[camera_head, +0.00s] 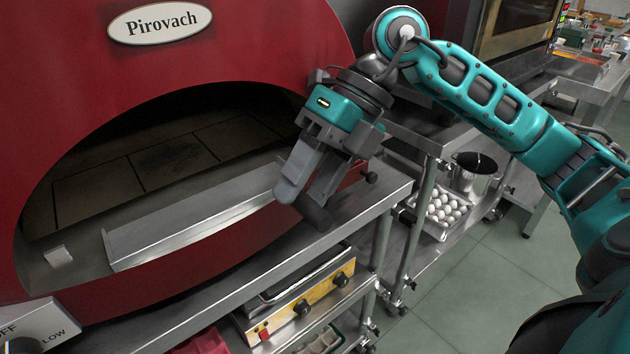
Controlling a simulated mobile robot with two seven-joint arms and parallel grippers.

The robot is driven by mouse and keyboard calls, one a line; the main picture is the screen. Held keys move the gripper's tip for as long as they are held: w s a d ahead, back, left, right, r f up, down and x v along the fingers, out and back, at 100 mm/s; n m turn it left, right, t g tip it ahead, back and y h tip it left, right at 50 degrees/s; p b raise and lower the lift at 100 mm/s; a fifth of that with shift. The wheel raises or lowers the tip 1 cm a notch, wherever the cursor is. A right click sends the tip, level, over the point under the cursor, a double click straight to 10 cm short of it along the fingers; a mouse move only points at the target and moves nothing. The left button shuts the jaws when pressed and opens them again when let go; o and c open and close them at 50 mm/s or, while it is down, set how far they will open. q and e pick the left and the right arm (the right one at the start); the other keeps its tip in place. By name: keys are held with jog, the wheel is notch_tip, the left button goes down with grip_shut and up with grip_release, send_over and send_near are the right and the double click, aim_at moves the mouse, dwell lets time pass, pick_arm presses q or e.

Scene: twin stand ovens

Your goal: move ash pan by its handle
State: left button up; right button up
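A long, low metal piece (190,218), which looks like the ash pan, lies across the mouth of the red oven. Its right end runs behind my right gripper, and I cannot make out a handle on it. My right gripper (303,207) points down at the right end of the oven mouth, over the steel shelf edge. Its two fingers stand apart with a gap between them, and I see nothing held. A dark rounded tip shows at the lower finger; whether it touches anything is unclear. My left gripper is out of view.
The red Pirovach oven (200,60) rises behind on a steel stand (275,275). A control panel with knobs (305,307) sits below the shelf. At right, a tray of eggs (443,212) and a pot (472,176) stand on a lower shelf. Tiled floor (480,280) is free.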

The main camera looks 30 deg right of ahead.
jog(key=shift+o, duration=0.3)
jog(key=shift+f+g, duration=0.3)
jog(key=shift+f, duration=0.55)
pick_arm(q)
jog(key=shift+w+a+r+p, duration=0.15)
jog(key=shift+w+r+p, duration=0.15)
jog(key=shift+p, duration=0.6)
pick_arm(e)
jog(key=a+v, duration=0.1)
jog(key=v, duration=1.3)
jog(key=shift+s+r, duration=0.35)
jog(key=shift+r, duration=0.1)
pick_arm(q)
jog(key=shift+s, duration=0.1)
pick_arm(e)
jog(key=shift+d, duration=0.2)
